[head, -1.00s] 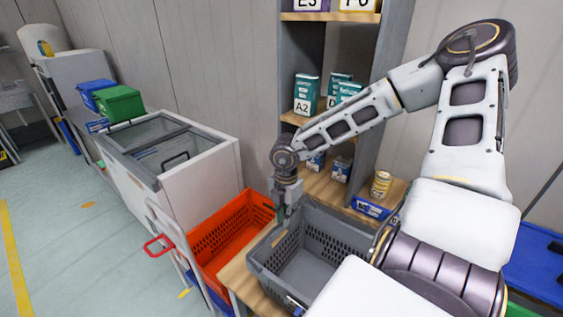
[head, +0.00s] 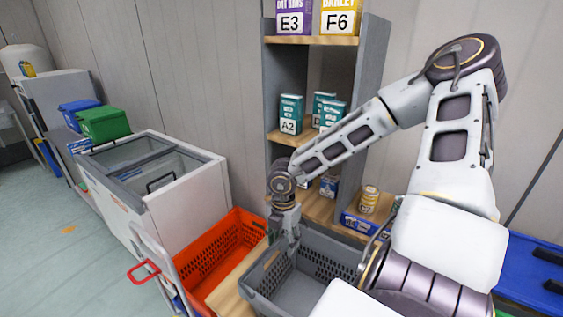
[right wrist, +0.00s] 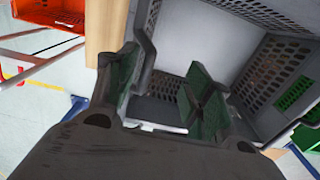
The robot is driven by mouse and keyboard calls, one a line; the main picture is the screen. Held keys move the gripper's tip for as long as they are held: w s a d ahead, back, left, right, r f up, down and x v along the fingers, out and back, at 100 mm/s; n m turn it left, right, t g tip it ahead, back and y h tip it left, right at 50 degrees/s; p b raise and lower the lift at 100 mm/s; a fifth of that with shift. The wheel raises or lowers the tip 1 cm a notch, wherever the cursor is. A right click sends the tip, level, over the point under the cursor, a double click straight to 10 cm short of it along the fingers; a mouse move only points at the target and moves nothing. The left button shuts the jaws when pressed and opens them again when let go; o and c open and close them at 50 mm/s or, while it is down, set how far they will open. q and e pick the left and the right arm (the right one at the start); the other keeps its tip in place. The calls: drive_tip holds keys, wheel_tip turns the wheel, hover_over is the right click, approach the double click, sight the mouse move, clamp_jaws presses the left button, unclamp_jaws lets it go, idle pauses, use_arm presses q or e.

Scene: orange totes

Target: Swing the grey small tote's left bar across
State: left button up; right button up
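The grey small tote (head: 335,258) stands on the wooden surface in the head view, open at the top, with perforated walls. Its inside and a perforated wall (right wrist: 272,78) fill much of the right wrist view. My right gripper (head: 283,240) points down at the tote's left rim, near its back corner. In the right wrist view my right gripper (right wrist: 162,92) is open, its green-padded fingers apart, with part of the grey rim showing between and beyond them. I cannot tell the left bar from the rim there, or whether a finger touches it. My left gripper is not in view.
An orange tote (head: 222,250) stands left of the grey one. A shelf rack (head: 375,75) with boxes and tins rises behind. A white chest freezer (head: 190,190) and a trolley with a red handle (head: 144,272) are at the left.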

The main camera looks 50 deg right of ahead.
drive_tip(key=shift+o, duration=0.5)
drive_tip(key=shift+s+f, duration=0.2)
drive_tip(key=shift+s, duration=0.5)
drive_tip(key=shift+s+d, duration=0.15)
drive_tip(key=shift+s, duration=0.35)
drive_tip(key=shift+c, duration=0.9)
drive_tip(key=shift+s+f, duration=0.15)
drive_tip(key=shift+s, duration=0.3)
drive_tip(key=shift+c, duration=1.4)
drive_tip(key=shift+s, duration=0.3)
drive_tip(key=c, duration=0.3)
drive_tip(key=shift+s+d+f+b, duration=0.1)
drive_tip(key=shift+s+f+b, duration=0.25)
drive_tip(key=shift+b, duration=0.3)
drive_tip(key=shift+s+f+b, duration=0.2)
drive_tip(key=shift+f+b, duration=0.25)
drive_tip(key=shift+c, duration=0.2)
drive_tip(key=shift+s+f, duration=0.1)
drive_tip(key=shift+f, duration=0.05)
drive_tip(key=o, duration=0.5)
drive_tip(key=shift+c, duration=0.2)
drive_tip(key=o, duration=0.4)
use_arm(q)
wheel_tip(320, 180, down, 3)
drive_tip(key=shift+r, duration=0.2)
